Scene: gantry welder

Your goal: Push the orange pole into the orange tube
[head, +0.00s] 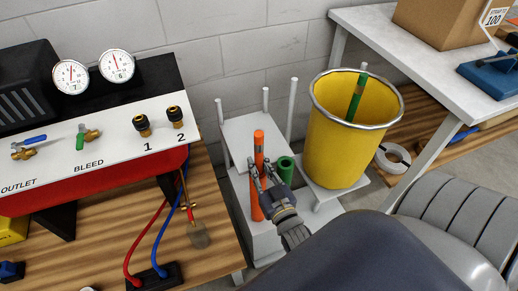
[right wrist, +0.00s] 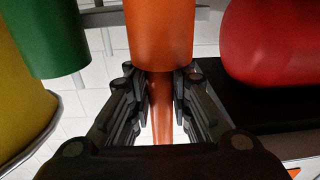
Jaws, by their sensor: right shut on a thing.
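The orange pole (head: 259,139) stands upright on the white stand. My right gripper (head: 261,166) is shut on it from the near side. The orange tube (head: 256,207) stands upright just below the fingers. In the right wrist view, which looks inverted, the wide orange tube (right wrist: 161,30) is at the top. The thinner orange pole (right wrist: 161,108) runs from its mouth between the fingers. The pole's lower end is hidden, so its depth in the tube cannot be told. My left gripper is not in view.
A green tube (head: 286,168) stands close right of the orange tube. A yellow bucket (head: 335,150) holding a green pole (head: 356,98) is farther right. The welder panel (head: 105,150) and wooden bench (head: 100,235) are left. White posts rise behind the stand.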

